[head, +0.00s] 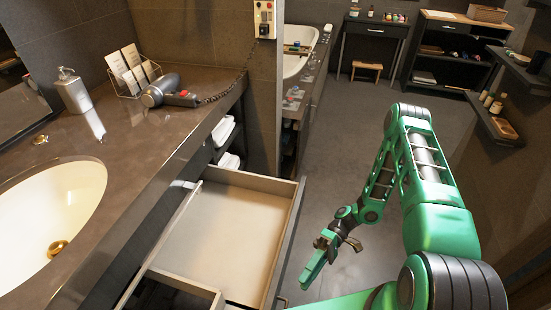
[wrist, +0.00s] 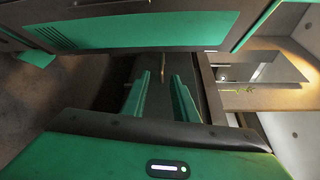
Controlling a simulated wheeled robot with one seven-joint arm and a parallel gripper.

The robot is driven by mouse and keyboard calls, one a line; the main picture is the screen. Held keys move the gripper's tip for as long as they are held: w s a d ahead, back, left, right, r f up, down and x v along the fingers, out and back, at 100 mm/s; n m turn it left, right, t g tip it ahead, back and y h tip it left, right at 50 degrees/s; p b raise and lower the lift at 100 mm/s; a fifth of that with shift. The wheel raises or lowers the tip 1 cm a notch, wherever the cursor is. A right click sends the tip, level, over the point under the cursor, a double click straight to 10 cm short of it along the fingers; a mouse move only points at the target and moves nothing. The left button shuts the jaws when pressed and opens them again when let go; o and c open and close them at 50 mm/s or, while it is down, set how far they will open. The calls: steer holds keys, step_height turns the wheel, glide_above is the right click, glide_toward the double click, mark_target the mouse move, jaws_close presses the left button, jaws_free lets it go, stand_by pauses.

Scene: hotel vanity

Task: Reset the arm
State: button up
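My green arm reaches in from the lower right in the head view. My gripper (head: 318,268) hangs over the floor, just right of the open drawer's front and apart from it. In the wrist view my gripper (wrist: 161,80) shows two green fingers with a gap between them, and I see nothing held. The fingertips are small and partly hidden in the head view.
The open drawer (head: 222,232) juts out from the vanity counter (head: 150,160), its main compartment empty. A hair dryer (head: 165,92), a card rack (head: 132,75) and a soap dispenser (head: 73,91) stand on the counter. The floor (head: 330,150) beyond my arm is clear.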

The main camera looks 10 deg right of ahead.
steer(key=w+d+r+m+t+h, duration=0.2)
steer(key=w+d+r+h, duration=0.15)
steer(key=d+r, duration=0.55)
steer(key=w+d+r+m+t+h, duration=0.3)
steer(key=d+r+h, duration=0.3)
steer(key=r, duration=0.5)
steer(key=s+d+r+m+t+h, duration=0.1)
steer(key=s+d+r+m+t, duration=0.2)
steer(key=s+r, duration=0.3)
steer(key=s+d+r+m+t+h, duration=0.2)
steer(key=s+r, duration=0.5)
steer(key=r, duration=0.5)
steer(key=shift+d+r+m+t, duration=0.3)
steer(key=shift+d+m+t, duration=0.2)
steer(key=shift+d+m, duration=0.8)
steer(key=shift+d, duration=0.15)
